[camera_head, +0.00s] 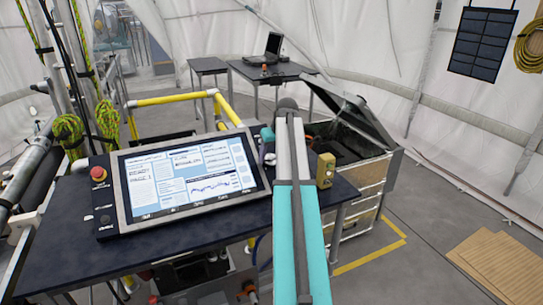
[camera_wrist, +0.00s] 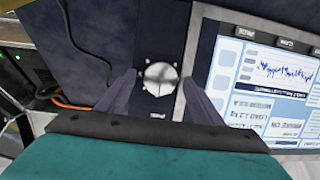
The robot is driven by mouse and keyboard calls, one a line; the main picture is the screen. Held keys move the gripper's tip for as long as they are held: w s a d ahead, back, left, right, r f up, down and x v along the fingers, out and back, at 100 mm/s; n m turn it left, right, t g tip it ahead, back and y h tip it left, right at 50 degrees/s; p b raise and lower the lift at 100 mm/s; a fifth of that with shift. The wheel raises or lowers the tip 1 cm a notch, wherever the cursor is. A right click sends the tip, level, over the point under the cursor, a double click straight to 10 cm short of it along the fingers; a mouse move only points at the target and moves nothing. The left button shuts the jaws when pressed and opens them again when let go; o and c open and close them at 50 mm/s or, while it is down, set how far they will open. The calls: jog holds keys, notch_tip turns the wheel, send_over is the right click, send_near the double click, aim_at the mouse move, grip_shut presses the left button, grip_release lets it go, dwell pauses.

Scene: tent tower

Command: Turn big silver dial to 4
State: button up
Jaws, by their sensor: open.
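The big silver dial (camera_wrist: 160,78) is a round metal knob on a dark panel strip beside the screen, near the middle of the wrist view. Small marks ring it, too small to read, so I cannot tell its setting. My gripper (camera_wrist: 160,86) is open, with one dark finger on each side of the dial. I cannot tell whether either finger touches it. In the head view, a small silver knob (camera_head: 270,158) shows at the console's right edge, partly beside my arm. My fingers are not clear there.
A console screen (camera_head: 187,172) stands on a dark table (camera_head: 180,240), with a red button (camera_head: 98,173) at its left. A small yellow box (camera_head: 325,170) sits right of my arm. An open-lidded case (camera_head: 365,200) stands beyond. An orange cable (camera_wrist: 85,106) lies left in the wrist view.

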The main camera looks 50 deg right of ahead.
jog(key=shift+f, duration=0.25)
jog(key=c, duration=1.1)
jog(key=shift+o, duration=0.2)
jog(key=shift+m, duration=0.3)
jog(key=m, duration=0.3)
jog(key=shift+d+t+y, duration=0.1)
jog(key=shift+t+y, duration=0.2)
jog(key=m, duration=0.4)
jog(key=shift+s+m+t+b, duration=0.15)
jog(key=shift+m+t+b, duration=0.2)
jog(key=shift+m+t, duration=0.05)
jog(key=shift+y, duration=0.3)
